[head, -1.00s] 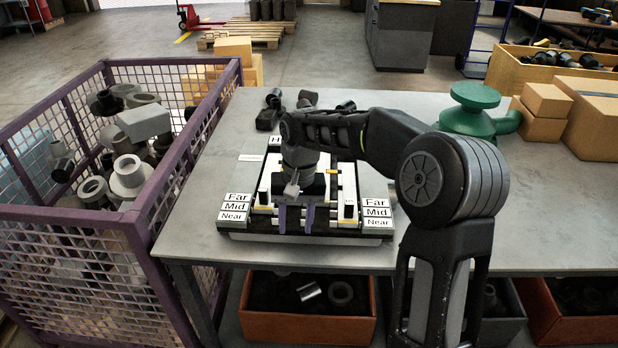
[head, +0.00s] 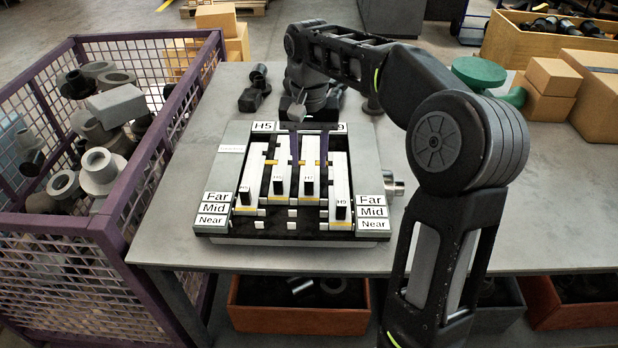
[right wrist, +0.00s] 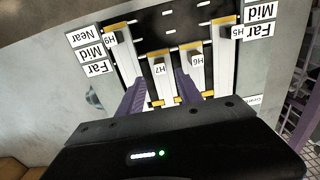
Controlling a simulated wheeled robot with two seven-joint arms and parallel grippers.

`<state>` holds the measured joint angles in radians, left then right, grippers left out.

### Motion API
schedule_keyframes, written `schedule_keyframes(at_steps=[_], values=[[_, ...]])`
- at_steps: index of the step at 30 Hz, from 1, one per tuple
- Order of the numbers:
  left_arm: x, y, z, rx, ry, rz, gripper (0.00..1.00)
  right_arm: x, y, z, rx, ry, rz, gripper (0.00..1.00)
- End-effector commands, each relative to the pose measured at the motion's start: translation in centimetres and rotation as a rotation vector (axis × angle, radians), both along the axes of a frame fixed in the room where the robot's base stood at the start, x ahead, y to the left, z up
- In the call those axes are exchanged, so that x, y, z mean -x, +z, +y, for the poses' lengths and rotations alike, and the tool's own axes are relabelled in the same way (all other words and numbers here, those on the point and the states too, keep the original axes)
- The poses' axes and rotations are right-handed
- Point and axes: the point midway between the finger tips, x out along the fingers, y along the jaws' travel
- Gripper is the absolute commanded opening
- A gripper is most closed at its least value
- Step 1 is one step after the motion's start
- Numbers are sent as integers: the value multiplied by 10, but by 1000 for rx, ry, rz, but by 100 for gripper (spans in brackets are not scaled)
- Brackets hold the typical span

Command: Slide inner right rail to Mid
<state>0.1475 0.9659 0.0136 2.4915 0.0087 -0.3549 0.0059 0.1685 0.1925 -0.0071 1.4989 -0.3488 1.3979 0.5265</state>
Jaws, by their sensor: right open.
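The rail fixture (head: 232,160) lies on the table with several pale sliding rails, each with a dark labelled handle. The inner right rail, H7 (head: 309,170), has its handle beside that of H6 (head: 279,172), both about level with the Far plates or slightly beyond. The outer rails H5 (head: 250,173) and H9 (head: 340,180) sit nearer the front. My right gripper (head: 309,160) is open, its purple fingers pointing down over the inner rails. My left gripper is out of view.
Far, Mid and Near plates (head: 370,212) flank the fixture on both sides. A purple mesh crate (head: 120,225) of metal parts stands at the left. Dark parts (head: 254,95) lie behind the fixture; a green part (head: 478,73) and cardboard boxes stand at the right.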

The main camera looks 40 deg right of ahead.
Motion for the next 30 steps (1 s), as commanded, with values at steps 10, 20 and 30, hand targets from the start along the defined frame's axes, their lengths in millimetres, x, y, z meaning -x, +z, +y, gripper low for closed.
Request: schedule_keyframes(at_steps=[10,20,30], values=[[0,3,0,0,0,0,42,1,-47,0,-2,0,4,42],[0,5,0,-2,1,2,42,0,-73,0,0,0,0,42],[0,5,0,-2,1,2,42,0,-73,0,-1,0,-1,30]])
